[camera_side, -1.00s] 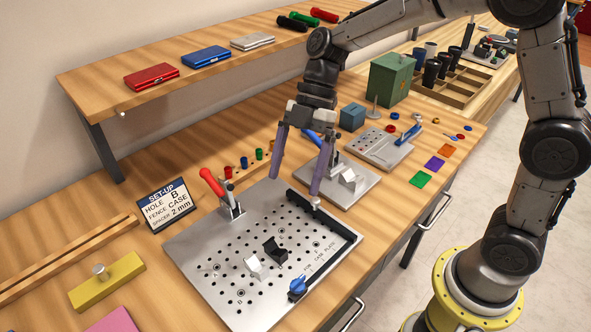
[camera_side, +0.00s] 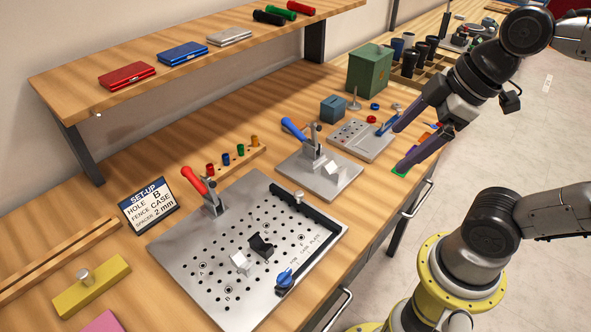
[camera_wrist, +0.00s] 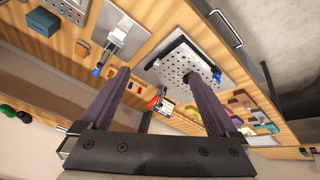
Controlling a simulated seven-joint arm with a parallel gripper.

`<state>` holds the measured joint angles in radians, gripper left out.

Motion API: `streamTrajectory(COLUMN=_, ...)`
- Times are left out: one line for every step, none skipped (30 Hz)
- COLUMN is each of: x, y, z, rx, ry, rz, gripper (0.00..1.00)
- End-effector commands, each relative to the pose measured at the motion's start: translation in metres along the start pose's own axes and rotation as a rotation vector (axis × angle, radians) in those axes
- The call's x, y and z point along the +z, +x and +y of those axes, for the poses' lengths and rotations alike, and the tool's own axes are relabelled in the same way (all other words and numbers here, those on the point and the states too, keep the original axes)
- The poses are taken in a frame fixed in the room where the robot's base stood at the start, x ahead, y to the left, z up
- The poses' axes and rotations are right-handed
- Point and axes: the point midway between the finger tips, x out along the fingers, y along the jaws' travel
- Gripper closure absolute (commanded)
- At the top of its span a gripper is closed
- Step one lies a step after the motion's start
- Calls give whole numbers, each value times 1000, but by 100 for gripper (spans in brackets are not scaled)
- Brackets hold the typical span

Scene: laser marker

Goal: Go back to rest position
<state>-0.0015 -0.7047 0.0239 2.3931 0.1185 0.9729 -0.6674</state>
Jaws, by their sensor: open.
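My gripper (camera_side: 408,150) is open and empty, with its two purple fingers apart. In the side view it is at the right, in front of the bench's far right part, over or near the coloured squares by the front edge. Its height above the bench is hard to tell. In the wrist view the fingers of my gripper (camera_wrist: 160,95) spread wide with nothing between them but the distant bench. The perforated plate (camera_side: 185,248) lies on the bench, well to the left of my gripper, and also shows in the wrist view (camera_wrist: 180,62).
A smaller clamp plate (camera_side: 345,182) with a blue-handled clamp and a plate with a blue tool (camera_side: 345,133) lie near my gripper. A green box (camera_side: 369,70) stands behind. A raised shelf (camera_side: 200,75) runs along the wall.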

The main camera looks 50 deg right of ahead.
Motion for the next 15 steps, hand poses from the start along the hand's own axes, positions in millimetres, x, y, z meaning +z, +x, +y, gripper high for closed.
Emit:
streamTrajectory(x=10, y=1, z=0, rx=29, ry=90, rz=1, gripper=5)
streamTrajectory(x=15, y=2, z=1, rx=44, ry=148, rz=0, gripper=5)
streamTrajectory(x=20, y=4, z=2, rx=61, ry=220, rz=-2, gripper=5)
streamTrajectory(x=24, y=6, z=2, rx=70, ry=273, rz=-6, gripper=5)
streamTrajectory(x=27, y=8, z=3, rx=79, ry=321, rz=-10, gripper=5)
streamTrajectory(x=30, y=11, z=4, rx=87, ry=381, rz=-15, gripper=5)
streamTrajectory(x=31, y=12, z=5, rx=92, ry=422, rz=-15, gripper=5)
streamTrajectory(x=31, y=12, z=6, rx=98, ry=457, rz=-14, gripper=5)
streamTrajectory(x=31, y=12, z=7, rx=104, ry=499, rz=-10, gripper=5)
streamTrajectory(x=30, y=12, z=8, rx=106, ry=526, rz=-6, gripper=5)
streamTrajectory(x=30, y=12, z=8, rx=107, ry=548, rz=-3, gripper=5)
streamTrajectory(x=30, y=12, z=8, rx=107, ry=571, rz=-1, gripper=5)
streamTrajectory(x=30, y=12, z=8, rx=107, ry=584, rz=1, gripper=5)
streamTrajectory(x=30, y=12, z=8, rx=107, ry=592, rz=1, gripper=5)
streamTrajectory(x=29, y=12, z=8, rx=107, ry=600, rz=1, gripper=5)
